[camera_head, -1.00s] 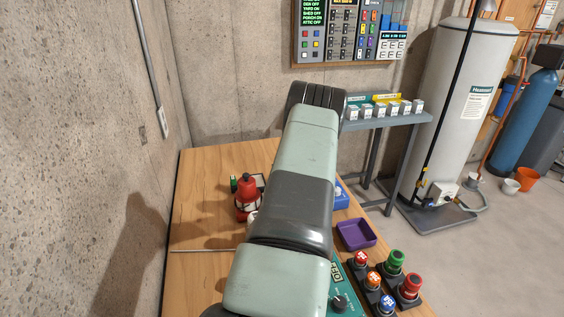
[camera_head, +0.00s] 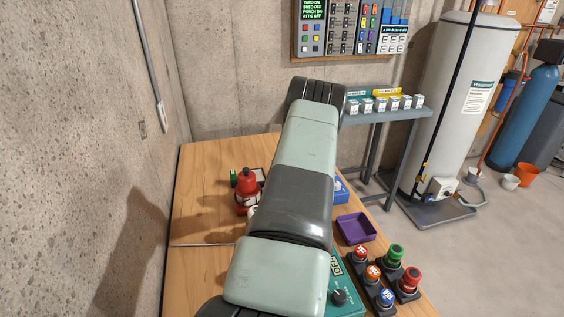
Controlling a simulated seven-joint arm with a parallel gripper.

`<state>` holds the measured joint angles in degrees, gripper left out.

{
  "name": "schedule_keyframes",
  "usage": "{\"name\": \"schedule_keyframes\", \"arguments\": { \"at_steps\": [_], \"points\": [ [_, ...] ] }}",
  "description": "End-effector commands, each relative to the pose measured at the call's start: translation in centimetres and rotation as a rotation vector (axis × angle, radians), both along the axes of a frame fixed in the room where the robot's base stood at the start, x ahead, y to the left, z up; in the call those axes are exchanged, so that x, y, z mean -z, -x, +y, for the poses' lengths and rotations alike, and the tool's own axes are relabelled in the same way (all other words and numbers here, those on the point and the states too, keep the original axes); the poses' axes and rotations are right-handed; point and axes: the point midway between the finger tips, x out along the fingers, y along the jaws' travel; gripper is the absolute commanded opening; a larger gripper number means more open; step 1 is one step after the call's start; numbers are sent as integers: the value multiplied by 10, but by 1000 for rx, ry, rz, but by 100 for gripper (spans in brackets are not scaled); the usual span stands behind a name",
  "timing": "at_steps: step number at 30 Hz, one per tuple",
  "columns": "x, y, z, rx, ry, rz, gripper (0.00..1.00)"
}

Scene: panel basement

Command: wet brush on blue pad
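A blue item (camera_head: 341,191) shows on the wooden table just right of my arm. Most of it is hidden behind the arm, so I cannot tell whether it is a pad or a box. No brush can be made out. My arm stretches from the bottom of the view up over the table and covers its middle. My gripper does not show; it is hidden by the arm or out of view.
A red bottle-like object (camera_head: 246,190) stands left of my arm. Right of it are a purple tray (camera_head: 356,229), a green panel with a knob (camera_head: 347,296) and several coloured push buttons (camera_head: 386,277). The table's left part (camera_head: 205,210) is mostly clear.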

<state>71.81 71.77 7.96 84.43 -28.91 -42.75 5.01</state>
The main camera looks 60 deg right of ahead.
Motion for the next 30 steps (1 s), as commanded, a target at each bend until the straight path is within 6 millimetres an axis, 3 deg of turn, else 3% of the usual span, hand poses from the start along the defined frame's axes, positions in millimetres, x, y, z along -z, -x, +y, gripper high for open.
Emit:
{"name": "schedule_keyframes", "arguments": {
  "at_steps": [30],
  "points": [
    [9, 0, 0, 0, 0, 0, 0]
  ]
}}
